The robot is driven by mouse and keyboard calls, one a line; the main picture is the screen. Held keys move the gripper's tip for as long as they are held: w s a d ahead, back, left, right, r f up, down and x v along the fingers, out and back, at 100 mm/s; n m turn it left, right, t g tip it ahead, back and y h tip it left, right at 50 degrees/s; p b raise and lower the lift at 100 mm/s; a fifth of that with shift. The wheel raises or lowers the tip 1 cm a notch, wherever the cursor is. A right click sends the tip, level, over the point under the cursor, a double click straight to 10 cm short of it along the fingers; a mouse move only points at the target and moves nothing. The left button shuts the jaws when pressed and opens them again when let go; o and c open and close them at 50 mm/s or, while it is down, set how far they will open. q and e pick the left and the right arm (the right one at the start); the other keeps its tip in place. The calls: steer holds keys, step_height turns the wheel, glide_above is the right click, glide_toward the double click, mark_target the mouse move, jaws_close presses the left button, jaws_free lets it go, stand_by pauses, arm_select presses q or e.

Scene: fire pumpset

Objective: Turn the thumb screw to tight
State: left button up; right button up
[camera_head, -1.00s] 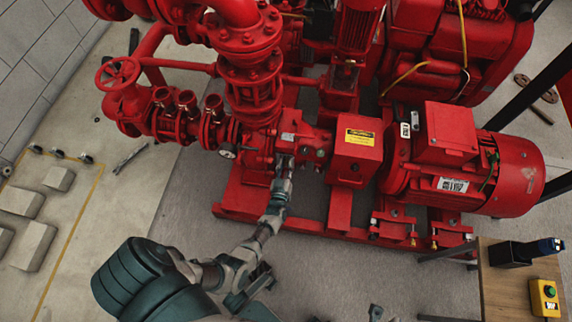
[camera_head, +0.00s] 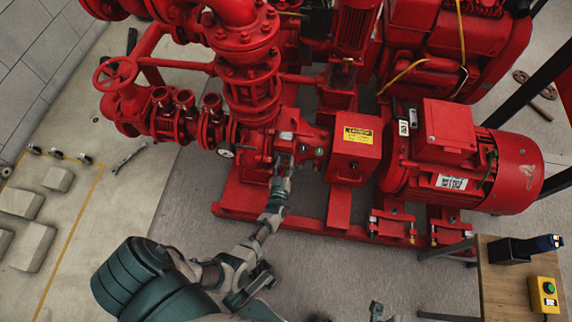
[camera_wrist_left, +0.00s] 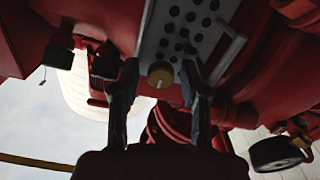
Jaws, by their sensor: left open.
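A round brass-coloured knob, which looks like the thumb screw (camera_wrist_left: 160,74), sits at the lower end of a grey plate with dark holes in the left wrist view. My left gripper (camera_wrist_left: 159,88) is open, with one dark finger on each side of the knob. I cannot tell whether either finger touches it. In the head view my left gripper (camera_head: 284,164) reaches up to the front of the red pump, and the screw there is too small or hidden to make out. A small grey part at the bottom edge may be my right gripper (camera_head: 377,311); its jaws cannot be made out.
The red pump casing (camera_head: 258,142) and pipes crowd around the left gripper. A red box with a yellow label (camera_head: 357,148) and a red motor (camera_head: 470,165) stand to the right. A wooden table (camera_head: 505,295) with a yellow button box (camera_head: 544,298) is at lower right.

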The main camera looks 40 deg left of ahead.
arm_select(q)
steer(key=shift+s+f, duration=0.2)
steer(key=shift+f, duration=0.05)
steer(key=v, duration=0.7)
steer(key=shift+s+d, duration=0.2)
steer(key=shift+s, duration=0.05)
steer(key=shift+r, duration=0.2)
